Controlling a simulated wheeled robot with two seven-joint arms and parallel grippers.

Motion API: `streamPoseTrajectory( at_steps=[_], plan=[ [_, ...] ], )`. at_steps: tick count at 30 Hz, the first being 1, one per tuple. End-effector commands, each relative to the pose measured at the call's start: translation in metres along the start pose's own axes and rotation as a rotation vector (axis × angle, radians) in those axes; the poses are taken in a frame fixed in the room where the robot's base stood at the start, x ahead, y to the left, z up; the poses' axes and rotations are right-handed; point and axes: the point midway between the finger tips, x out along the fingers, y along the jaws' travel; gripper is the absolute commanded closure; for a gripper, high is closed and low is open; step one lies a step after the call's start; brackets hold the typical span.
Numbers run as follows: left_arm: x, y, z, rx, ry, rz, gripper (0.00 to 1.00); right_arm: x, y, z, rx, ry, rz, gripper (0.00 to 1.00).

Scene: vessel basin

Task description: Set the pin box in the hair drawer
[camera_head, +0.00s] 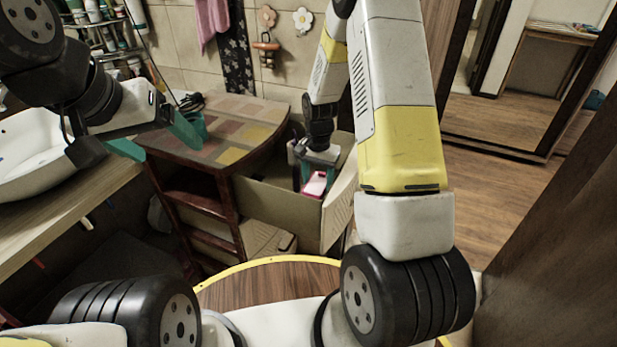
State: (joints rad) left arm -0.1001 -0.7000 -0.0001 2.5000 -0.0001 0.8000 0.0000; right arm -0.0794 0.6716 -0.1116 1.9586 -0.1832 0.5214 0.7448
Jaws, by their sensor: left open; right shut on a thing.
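The pin box (316,186), a small pink and white thing, is between the teal fingers of my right gripper (317,178). My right gripper points down and is shut on it, inside the outline of an open cream drawer (270,208). Whether the box touches the drawer floor cannot be told. The drawer's near wall hides its inside lower down. My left gripper (157,142) is open and empty, with teal fingers spread near the left edge of the patterned tabletop.
The wooden stand (225,139) with a patchwork top is left of the drawer. A white basin (35,150) on a wooden counter (70,210) is at far left. Wooden floor is clear at right.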

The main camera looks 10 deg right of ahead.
Motion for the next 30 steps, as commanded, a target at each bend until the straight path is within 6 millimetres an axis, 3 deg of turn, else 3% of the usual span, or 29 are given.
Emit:
streamPoseTrajectory(
  at_steps=[3, 10, 17, 28, 29, 30],
  plan=[
    [0.000, 0.000, 0.000, 0.000, 0.000, 0.000, 0.20, 0.021, 0.000, 0.000, 0.000, -0.002, 0.001, 0.88],
    [0.000, 0.000, 0.000, 0.000, 0.000, 0.000, 0.20, 0.037, 0.000, 0.000, 0.001, -0.001, 0.000, 0.88],
    [0.000, 0.000, 0.000, 0.000, 0.000, 0.000, 0.20, 0.069, 0.000, 0.001, -0.001, -0.002, 0.001, 0.88],
    [0.000, 0.000, 0.000, 0.000, 0.000, 0.000, 0.20, 0.073, 0.000, 0.000, 0.000, 0.000, -0.001, 0.88],
    [0.000, 0.000, 0.000, 0.000, 0.000, 0.000, 0.20, 0.074, 0.000, 0.000, 0.000, 0.001, -0.001, 0.42],
    [0.000, 0.000, 0.000, 0.000, 0.000, 0.000, 0.20, 0.073, 0.000, 0.000, 0.000, 0.001, -0.001, 0.34]
  ],
)
